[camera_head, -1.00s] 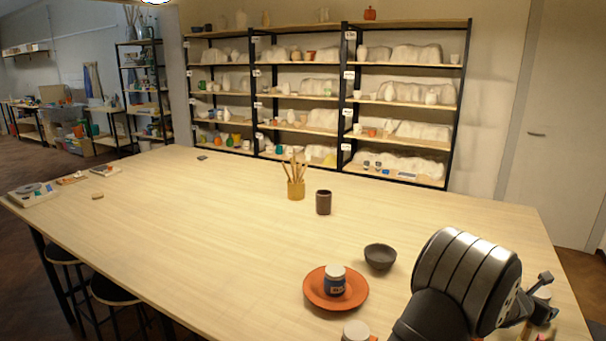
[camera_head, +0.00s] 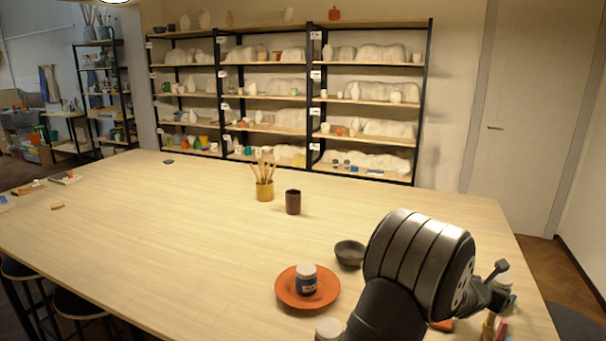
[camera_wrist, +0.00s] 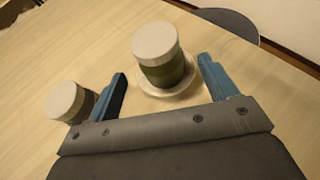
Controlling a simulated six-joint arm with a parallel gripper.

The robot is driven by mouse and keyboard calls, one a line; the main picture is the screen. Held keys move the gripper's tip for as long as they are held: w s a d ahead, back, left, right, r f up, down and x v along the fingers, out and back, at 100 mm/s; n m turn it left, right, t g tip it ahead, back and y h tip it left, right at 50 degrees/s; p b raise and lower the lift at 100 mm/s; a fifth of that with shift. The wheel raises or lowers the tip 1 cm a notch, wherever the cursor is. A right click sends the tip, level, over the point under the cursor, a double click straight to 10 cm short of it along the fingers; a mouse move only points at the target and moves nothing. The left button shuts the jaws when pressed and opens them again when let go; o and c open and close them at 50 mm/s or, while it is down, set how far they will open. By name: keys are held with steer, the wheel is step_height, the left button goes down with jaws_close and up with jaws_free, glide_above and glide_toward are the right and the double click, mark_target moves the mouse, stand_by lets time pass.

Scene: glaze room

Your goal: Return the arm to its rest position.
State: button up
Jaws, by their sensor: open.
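My gripper (camera_wrist: 163,70) is open, its two blue fingers apart with nothing held between them. In the wrist view a green jar with a pale lid (camera_wrist: 160,62) stands on a pale saucer (camera_wrist: 178,92), beyond and between the fingertips. A second pale-lidded jar (camera_wrist: 66,101) stands to the left, outside the left finger. In the head view my dark arm is bent over the right front of the table (camera_head: 150,240). It hides part of the table there, and the gripper's fingers are hard to make out.
A dark bowl (camera_head: 349,253) sits close beside my arm. A pale-lidded jar (camera_head: 328,331) is at the front edge of view. A brown cup (camera_head: 293,202) and a brush pot (camera_head: 265,190) stand farther back. The table's left is mostly clear.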

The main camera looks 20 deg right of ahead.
mark_target(504, 276)
steer(key=x, duration=0.3)
steer(key=f+x, duration=0.1)
steer(key=x, duration=0.2)
steer(key=shift+d, duration=0.1)
step_height(504, 276, up, 5)
steer(key=shift+f, duration=0.1)
step_height(504, 276, up, 14)
stand_by(1.4)
